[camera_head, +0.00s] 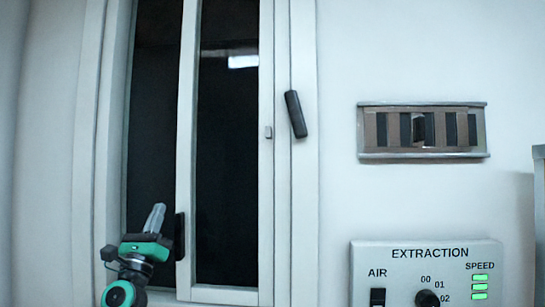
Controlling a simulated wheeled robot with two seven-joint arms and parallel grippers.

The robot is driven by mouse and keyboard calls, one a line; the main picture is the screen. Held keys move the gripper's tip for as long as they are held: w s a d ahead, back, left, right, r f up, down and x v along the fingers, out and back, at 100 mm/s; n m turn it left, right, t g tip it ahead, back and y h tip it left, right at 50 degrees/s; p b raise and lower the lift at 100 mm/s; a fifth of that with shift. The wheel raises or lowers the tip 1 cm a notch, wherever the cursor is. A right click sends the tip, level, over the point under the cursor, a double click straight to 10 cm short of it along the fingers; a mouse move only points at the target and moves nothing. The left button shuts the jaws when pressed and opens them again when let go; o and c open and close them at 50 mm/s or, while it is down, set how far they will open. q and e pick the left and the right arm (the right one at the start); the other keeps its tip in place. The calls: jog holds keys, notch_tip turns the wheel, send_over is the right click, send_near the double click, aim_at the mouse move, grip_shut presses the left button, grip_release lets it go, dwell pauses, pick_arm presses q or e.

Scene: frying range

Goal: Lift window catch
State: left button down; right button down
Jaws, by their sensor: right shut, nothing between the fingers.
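The window catch (296,114) is a short black lever on the right side of the white window frame, tilted slightly, with its lower end leaning right. A small grey block (268,132) sits just left of it. A dark upright pull (179,237) is on the lower part of the sliding sash's left stile (187,120). My right gripper (158,211), teal and black with grey fingers, is at the lower left, pointing up, shut and empty. In the picture it is just left of the pull and well below and left of the catch. I cannot tell whether it touches the pull. My left gripper is out of view.
A wall vent (422,105) with dark slots is right of the window. Below it is an extraction panel (428,252) with an air switch, a knob and green speed lights. A grey edge (540,200) shows at the far right. The wall around the catch is clear.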

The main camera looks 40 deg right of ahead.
aim_at(296, 115)
jog(key=s+d+r+m+g+y, duration=0.2)
jog(key=s+d+r+m+g, duration=0.1)
jog(key=s+r+m+g, duration=0.75)
jog(key=s+d+r+m+g+y, duration=0.25)
jog(key=s+r+m+g, duration=0.4)
jog(key=r+m, duration=0.8)
jog(key=shift+m+g+h, duration=0.25)
jog(key=shift+m+g, duration=0.05)
jog(key=shift+m, duration=0.3)
jog(key=d+p, duration=0.5)
jog(key=d, duration=0.6)
jog(key=shift+s+r, duration=0.1)
jog(key=shift+s, duration=0.05)
jog(key=shift+s+d+r+p, duration=0.15)
jog(key=shift+s+d+p, duration=0.55)
jog(key=shift+s, duration=0.1)
jog(key=shift+s+d+r, duration=0.1)
jog(key=shift+s+d, duration=0.1)
jog(key=shift+s, duration=0.3)
jog(key=shift+s+d+p, duration=0.15)
jog(key=shift+p, duration=0.15)
